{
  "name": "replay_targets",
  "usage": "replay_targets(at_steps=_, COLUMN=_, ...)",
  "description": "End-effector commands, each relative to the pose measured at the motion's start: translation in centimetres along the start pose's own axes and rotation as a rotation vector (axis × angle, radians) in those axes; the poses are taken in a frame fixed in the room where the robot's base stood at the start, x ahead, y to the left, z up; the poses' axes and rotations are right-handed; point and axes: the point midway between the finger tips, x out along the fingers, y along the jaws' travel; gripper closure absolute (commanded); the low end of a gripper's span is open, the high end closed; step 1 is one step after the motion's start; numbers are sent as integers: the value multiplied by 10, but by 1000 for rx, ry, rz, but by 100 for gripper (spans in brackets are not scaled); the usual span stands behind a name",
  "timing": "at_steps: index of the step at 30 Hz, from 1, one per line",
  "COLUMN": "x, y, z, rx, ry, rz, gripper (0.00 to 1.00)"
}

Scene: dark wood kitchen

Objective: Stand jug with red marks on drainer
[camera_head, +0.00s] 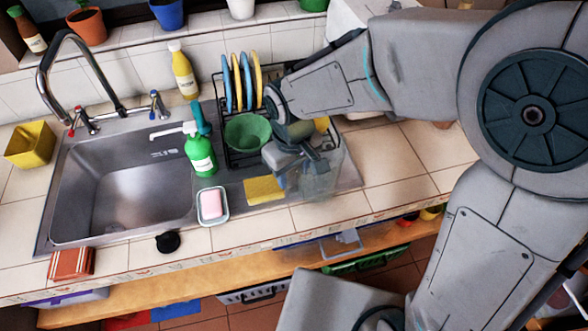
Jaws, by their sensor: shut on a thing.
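A clear, see-through jug (321,183) is at my gripper (302,166), over the right end of the sink's metal draining area. My gripper is shut on it, near its upper left side. The jug looks roughly upright; its red marks are too faint to make out. I cannot tell whether its base touches the surface. The drainer (230,160) is a dark wire rack just left of my gripper. It holds several blue and yellow plates (239,82) upright and a green bowl (247,133). My arm and gripper hide its right part.
A yellow sponge (264,190) and a pink soap in a dish (212,206) lie in front. The empty sink (125,195) is further left. Bare tiled counter (400,160) lies to the right.

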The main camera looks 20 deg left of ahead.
Motion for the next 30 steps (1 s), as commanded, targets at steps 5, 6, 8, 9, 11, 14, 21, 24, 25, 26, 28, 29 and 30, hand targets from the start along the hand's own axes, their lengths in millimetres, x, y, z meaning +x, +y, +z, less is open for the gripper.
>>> replay_targets(at_steps=5, x=7, y=0, z=0, rx=1, ry=1, rz=0, gripper=100)
replay_targets(at_steps=6, x=7, y=0, z=0, rx=1, ry=1, rz=0, gripper=100)
replay_targets(at_steps=8, x=7, y=0, z=0, rx=0, ry=1, rz=0, gripper=100)
replay_targets(at_steps=9, x=7, y=0, z=0, rx=0, ry=1, rz=0, gripper=100)
replay_targets(at_steps=11, x=8, y=0, z=0, rx=0, ry=1, rz=0, gripper=100)
replay_targets(at_steps=14, x=12, y=-1, z=0, rx=0, ry=1, rz=0, gripper=100)
replay_targets(at_steps=21, x=10, y=-1, z=0, rx=0, ry=1, rz=0, gripper=35)
replay_targets(at_steps=24, x=10, y=-1, z=0, rx=0, ry=1, rz=0, gripper=35)
replay_targets(at_steps=25, x=9, y=-1, z=0, rx=0, ry=1, rz=0, gripper=35)
replay_targets(at_steps=26, x=8, y=-1, z=0, rx=0, ry=1, rz=0, gripper=35)
replay_targets(at_steps=28, x=4, y=-1, z=0, rx=0, ry=1, rz=0, gripper=35)
replay_targets(at_steps=29, x=2, y=0, z=0, rx=0, ry=3, rz=1, gripper=35)
replay_targets(at_steps=30, x=-3, y=0, z=-1, rx=0, ry=6, rz=2, gripper=35)
